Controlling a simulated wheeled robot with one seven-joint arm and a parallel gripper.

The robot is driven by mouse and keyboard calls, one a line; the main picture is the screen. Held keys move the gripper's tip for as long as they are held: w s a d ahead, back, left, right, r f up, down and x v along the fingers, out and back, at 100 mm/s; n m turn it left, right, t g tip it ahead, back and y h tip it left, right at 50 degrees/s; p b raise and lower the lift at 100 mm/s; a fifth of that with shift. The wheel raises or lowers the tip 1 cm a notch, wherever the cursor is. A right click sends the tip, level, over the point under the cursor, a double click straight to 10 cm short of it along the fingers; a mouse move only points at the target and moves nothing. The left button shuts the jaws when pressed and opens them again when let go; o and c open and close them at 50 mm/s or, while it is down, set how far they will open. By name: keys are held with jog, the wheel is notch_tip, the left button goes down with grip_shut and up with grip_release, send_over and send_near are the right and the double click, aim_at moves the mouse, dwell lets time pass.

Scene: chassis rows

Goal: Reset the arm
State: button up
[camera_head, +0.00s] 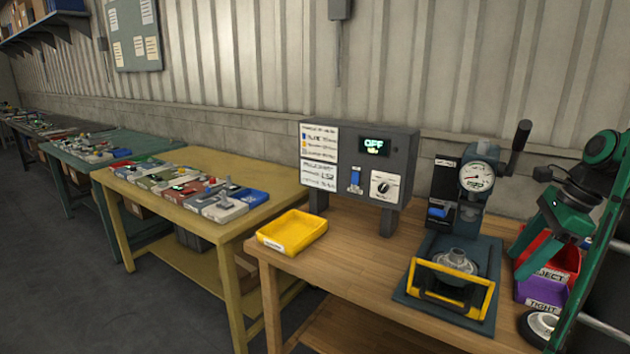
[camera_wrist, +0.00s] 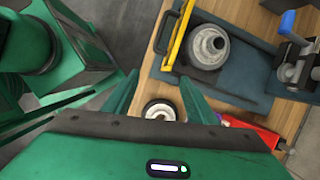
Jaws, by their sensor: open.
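My gripper (camera_wrist: 159,78) shows in the wrist view as two green fingers standing well apart, with nothing held between them. A round white part with a dark rim (camera_wrist: 160,110) lies below, seen through the gap between the fingers and partly hidden by my gripper's body. In the head view my green arm (camera_head: 580,205) is folded at the right edge, over the right end of the wooden bench.
A press with a gauge (camera_head: 478,177), a yellow-framed fixture (camera_head: 450,290) and a grey control box (camera_head: 358,160) reading OFF stand on the bench. A yellow tray (camera_head: 292,232) sits at its left corner. Red (camera_head: 560,262) and purple (camera_head: 541,292) bins lie close to my arm.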

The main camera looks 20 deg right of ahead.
jog(key=s+a+f+n+g+h, duration=0.1)
jog(key=s+a+f+n, duration=0.2)
jog(key=s+a+n, duration=0.2)
jog(key=s+a+f+n+g+h, duration=0.1)
jog(key=s+a+f+n+g, duration=0.1)
jog(key=s+a+n, duration=0.4)
jog(key=a+f+n, duration=0.1)
jog(key=a+n, duration=0.4)
jog(key=n, duration=0.3)
jog(key=shift+a, duration=0.3)
jog(key=shift+f, duration=0.1)
jog(key=shift+w+f, duration=0.25)
jog(key=shift+w, duration=0.4)
